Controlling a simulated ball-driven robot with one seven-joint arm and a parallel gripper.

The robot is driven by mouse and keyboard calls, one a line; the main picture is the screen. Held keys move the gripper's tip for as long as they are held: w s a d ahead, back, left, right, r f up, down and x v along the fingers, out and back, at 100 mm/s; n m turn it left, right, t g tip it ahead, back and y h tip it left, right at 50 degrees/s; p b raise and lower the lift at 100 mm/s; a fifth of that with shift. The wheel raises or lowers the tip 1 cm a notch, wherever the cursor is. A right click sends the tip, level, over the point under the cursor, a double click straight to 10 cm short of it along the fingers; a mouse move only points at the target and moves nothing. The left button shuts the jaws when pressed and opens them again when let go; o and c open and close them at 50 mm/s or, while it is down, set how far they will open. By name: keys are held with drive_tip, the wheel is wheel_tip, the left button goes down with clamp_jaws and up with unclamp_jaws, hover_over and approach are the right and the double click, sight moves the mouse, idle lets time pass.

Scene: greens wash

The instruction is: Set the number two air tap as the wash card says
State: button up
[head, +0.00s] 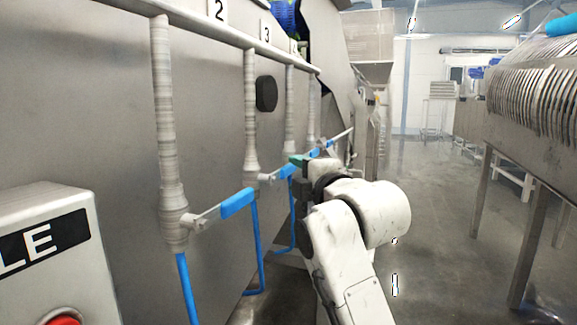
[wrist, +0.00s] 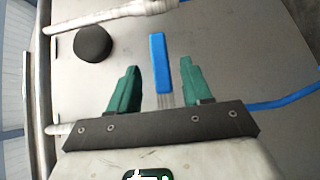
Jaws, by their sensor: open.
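The number 2 label (head: 218,10) is at the top of the wall, between the first and second pipes. Seen at this slant, it seems to belong to the second pipe (head: 250,100). That pipe's tap has a blue lever handle (head: 286,172), pointing right, away from the pipe. My gripper (head: 297,161) is at this handle, partly hidden by my arm. In the wrist view, its green fingers (wrist: 162,76) are open, one each side of a blue handle (wrist: 158,62), with gaps showing. No wash card can be made out.
The nearest pipe (head: 160,100) has another blue lever (head: 238,204) to the left of my arm. A black round knob (head: 266,93) sits on the wall above the taps. A grey control box (head: 45,255) stands front left. A steel machine (head: 535,110) is at right; the floor between is open.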

sight(291, 171)
drive_tip(key=shift+p+x, duration=0.55)
drive_tip(key=shift+x, duration=2.15)
drive_tip(key=shift+c, duration=0.4)
clamp_jaws()
drive_tip(key=shift+f, duration=0.1)
